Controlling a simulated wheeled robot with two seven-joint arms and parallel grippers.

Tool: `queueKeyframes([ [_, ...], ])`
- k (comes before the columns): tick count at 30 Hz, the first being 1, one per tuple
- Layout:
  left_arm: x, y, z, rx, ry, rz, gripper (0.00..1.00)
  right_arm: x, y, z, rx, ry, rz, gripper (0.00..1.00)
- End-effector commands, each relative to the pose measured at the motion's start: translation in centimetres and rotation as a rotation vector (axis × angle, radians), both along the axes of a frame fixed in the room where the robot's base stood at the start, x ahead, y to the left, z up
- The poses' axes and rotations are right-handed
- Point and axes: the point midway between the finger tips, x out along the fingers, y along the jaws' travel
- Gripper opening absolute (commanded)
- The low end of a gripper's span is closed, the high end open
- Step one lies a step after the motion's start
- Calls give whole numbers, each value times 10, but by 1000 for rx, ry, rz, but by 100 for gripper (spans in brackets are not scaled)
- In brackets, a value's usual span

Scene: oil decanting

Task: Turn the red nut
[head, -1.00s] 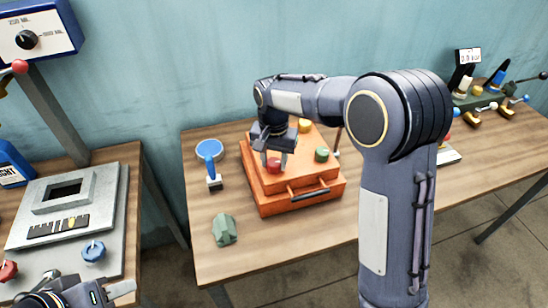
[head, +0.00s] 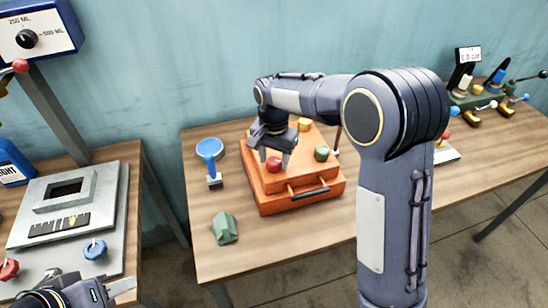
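The red nut (head: 273,164) sits on top of the orange box (head: 300,184), at its left front. My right gripper (head: 273,157) points down over the red nut, with its fingers spread to either side of it. Whether the fingers touch the nut is too small to tell. A green nut (head: 321,153) and a yellow nut (head: 305,124) are on the same box. My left gripper (head: 118,287) is at the bottom left, partly cut off by the frame edge; its finger opening is not clear.
A blue-handled tool (head: 212,170), a blue round dish (head: 209,147) and a green faceted block (head: 225,228) lie left of the box. A grey panel with a blue valve knob (head: 95,249) is on the left table. My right arm hides part of the right table.

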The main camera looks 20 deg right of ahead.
Motion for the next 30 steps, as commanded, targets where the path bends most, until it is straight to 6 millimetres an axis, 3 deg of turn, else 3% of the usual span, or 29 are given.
queueKeyframes([
  [3,0,0,0,0,0,0,36,0,0,0,0,1,1,59],
  [13,0,0,-1,0,0,0,36,0,0,5,0,0,2,59],
  [24,0,0,-5,0,0,0,36,0,0,64,-1,-1,2,59],
  [30,0,0,-6,0,0,0,36,0,0,77,-1,1,2,59],
])
